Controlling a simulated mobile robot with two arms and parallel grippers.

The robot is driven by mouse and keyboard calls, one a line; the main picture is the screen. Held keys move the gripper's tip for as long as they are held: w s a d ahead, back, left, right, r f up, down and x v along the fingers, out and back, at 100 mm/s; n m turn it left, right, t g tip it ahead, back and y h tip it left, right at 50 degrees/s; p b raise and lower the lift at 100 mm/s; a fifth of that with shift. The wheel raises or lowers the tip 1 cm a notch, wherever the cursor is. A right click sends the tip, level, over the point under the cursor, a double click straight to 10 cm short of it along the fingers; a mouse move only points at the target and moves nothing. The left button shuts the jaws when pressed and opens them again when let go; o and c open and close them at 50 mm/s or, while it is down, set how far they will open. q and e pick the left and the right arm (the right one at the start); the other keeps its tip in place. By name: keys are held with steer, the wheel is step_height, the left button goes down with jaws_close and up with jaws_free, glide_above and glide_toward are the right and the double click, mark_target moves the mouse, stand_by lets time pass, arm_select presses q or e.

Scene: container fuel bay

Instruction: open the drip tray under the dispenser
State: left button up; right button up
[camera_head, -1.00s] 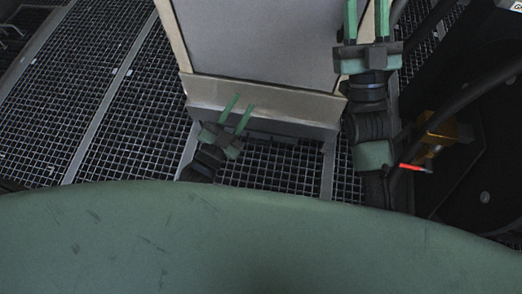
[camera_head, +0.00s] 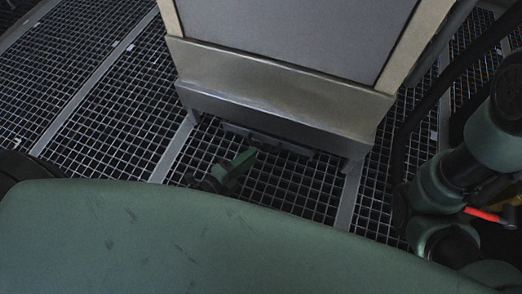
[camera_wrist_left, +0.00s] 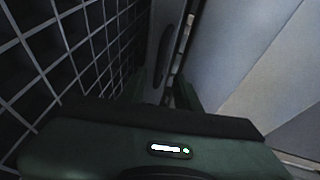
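The dispenser (camera_head: 285,35) is a grey cabinet with a pale frame and a metal skirt at its base. Low under the skirt, a dark edge that looks like the drip tray (camera_head: 268,139) shows in the head view. In the left wrist view a grey tray front (camera_wrist_left: 157,40) with a dark elongated handle runs away between my fingers. My left gripper (camera_head: 243,162) is turned edge-on, low in front of the tray. In the wrist view its fingers (camera_wrist_left: 162,94) stand apart; contact with the handle cannot be told. My right gripper is out of view.
Dark grating floor (camera_head: 90,75) with metal strips spreads left of the dispenser and in front of it. A black hose (camera_head: 455,80) hangs at the right, near my right arm. My green body covers the bottom of the head view.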

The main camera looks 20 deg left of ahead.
mark_target(262, 147)
arm_select(q)
steer(key=b+x, duration=0.2)
steer(key=x, duration=0.2)
steer(key=shift+f, duration=0.15)
steer(key=shift+w+d, duration=0.2)
steer(key=shift+w, duration=0.1)
jaws_close()
steer(key=shift+w+r, duration=0.1)
steer(key=shift+r, duration=0.1)
stand_by(0.8)
